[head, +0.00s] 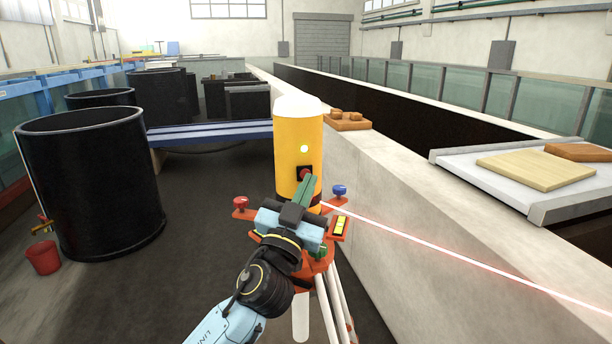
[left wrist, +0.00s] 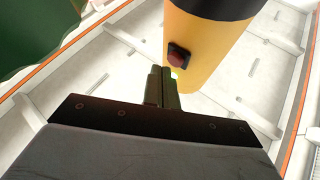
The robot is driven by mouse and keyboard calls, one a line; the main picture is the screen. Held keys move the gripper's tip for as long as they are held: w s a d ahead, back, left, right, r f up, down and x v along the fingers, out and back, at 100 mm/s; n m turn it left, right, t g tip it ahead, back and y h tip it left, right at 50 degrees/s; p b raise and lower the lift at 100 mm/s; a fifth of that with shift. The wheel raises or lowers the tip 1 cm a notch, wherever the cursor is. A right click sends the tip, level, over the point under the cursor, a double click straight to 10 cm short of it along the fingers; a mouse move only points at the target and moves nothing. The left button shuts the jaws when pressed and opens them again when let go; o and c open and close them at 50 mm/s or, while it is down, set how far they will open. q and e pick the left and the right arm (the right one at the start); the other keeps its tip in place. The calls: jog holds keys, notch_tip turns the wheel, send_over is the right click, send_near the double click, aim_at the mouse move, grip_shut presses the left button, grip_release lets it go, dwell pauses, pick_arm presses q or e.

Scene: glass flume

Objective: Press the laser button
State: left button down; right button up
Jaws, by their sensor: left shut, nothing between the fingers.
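The laser device is a yellow cylinder (head: 297,145) with a white domed top, upright on an orange tripod head. Its red button in a dark square housing (head: 305,173) faces me; the button also shows in the left wrist view (left wrist: 178,57). A small yellow-green light (head: 304,149) glows above the button. My left gripper (head: 304,188) is shut and empty, its green fingertips just below the button in the head view. In the left wrist view the fingertips (left wrist: 161,72) are just beside and below the button; I cannot tell whether they touch it. My right gripper is out of view.
A red laser beam (head: 450,254) runs right from the device over the pale wall (head: 385,180). The tripod head has a red knob (head: 240,203), a blue knob (head: 339,190) and a yellow level (head: 340,227). Black tanks (head: 90,185) and a red bucket (head: 43,257) stand left.

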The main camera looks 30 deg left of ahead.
pick_arm(q)
jog(key=shift+w+a, duration=0.1)
jog(key=shift+a, duration=0.05)
dwell(0.4)
jog(key=shift+w+a, duration=0.2)
dwell(0.6)
jog(key=shift+s+d, duration=0.3)
jog(key=shift+d, duration=0.05)
jog(key=s+d, duration=0.4)
jog(key=shift+d+b, duration=0.3)
jog(key=shift+b, duration=0.1)
dwell(0.3)
